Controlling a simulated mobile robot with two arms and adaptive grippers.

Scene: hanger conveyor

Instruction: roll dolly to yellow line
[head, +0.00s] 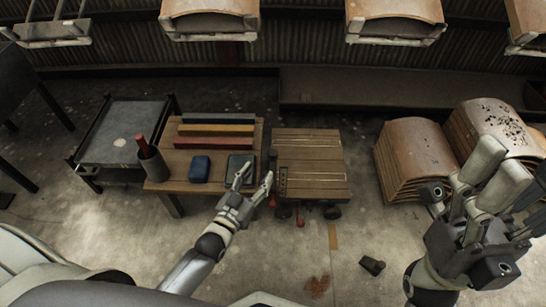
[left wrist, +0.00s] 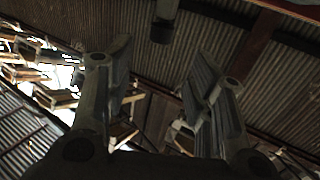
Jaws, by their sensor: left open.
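The dolly (head: 312,162) is a low wooden platform with dark wheels and some red parts at its near edge. It stands on the floor just right of the wooden table. A short yellow mark (head: 333,237) lies on the floor in front of its right side. My left gripper (head: 254,178) is open and appears empty, near the dolly's near left corner. Whether it touches the dolly is unclear. In the left wrist view the open fingers (left wrist: 163,68) point toward the roof and hanging racks. My right gripper (head: 468,188) is at the right, its opening unclear.
The wooden table (head: 222,160) holds colored bars, a blue box (head: 200,168) and a cup (head: 153,163). A grey cart (head: 122,135) stands left. Curved wooden stacks (head: 415,150) stand right. A small dark object (head: 372,265) lies on otherwise mostly clear front floor.

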